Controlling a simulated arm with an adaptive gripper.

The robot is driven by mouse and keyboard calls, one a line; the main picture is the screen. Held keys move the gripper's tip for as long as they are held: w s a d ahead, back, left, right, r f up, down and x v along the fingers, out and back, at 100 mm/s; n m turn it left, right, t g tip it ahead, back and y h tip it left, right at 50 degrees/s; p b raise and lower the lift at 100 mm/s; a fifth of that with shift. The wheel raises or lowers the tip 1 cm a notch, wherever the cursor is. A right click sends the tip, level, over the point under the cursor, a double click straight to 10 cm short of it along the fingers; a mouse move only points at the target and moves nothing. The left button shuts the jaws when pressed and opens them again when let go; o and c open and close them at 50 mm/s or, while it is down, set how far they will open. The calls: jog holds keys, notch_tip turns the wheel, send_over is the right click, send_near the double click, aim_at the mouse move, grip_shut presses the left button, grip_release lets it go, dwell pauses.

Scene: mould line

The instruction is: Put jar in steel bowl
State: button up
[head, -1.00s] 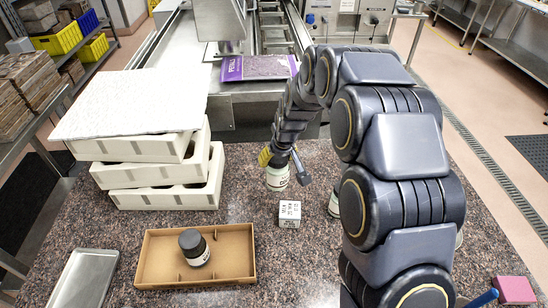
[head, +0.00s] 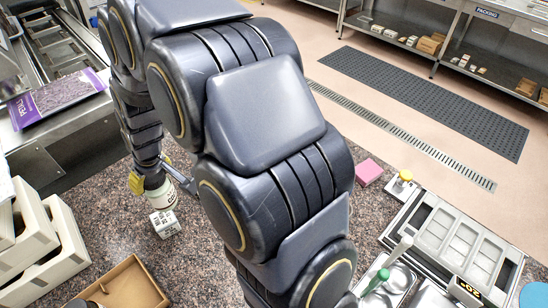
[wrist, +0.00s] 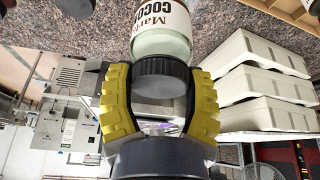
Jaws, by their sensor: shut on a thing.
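My gripper (head: 150,180) is shut on a jar (head: 160,198) with a pale green and white body. In the wrist view, the yellow-padded fingers of my gripper (wrist: 160,82) close on the sides of its black lid. The body of this jar (wrist: 162,42) points away from my gripper, with a label reading "COCO" in part. I cannot make out a steel bowl for certain; my arm hides part of the counter.
A cardboard tray (head: 140,283) is at the lower left, beside stacked cream moulds (head: 62,245). Steel pans (head: 402,280) with a green-handled tool, a scale (head: 465,290) and a compartmented tray (head: 425,235) are at the right. A pink block (head: 368,172) lies behind them.

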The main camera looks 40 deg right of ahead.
jog(key=s+d+m+h, duration=0.1)
jog(key=s+d+m, duration=0.1)
jog(key=s+d, duration=0.55)
jog(key=s+d+m+h, duration=0.1)
jog(key=s+d+m, duration=0.25)
jog(key=d, duration=0.65)
jog(key=s+d+m+h, duration=0.1)
jog(key=s+d, duration=0.5)
jog(key=d, duration=0.2)
jog(key=w+d+f, duration=0.9)
jog(key=d+f, duration=0.1)
jog(key=f, duration=0.2)
jog(key=shift+w+d+f, duration=0.15)
jog(key=shift+w, duration=0.25)
jog(key=shift+f, duration=0.1)
jog(key=o, duration=1.1)
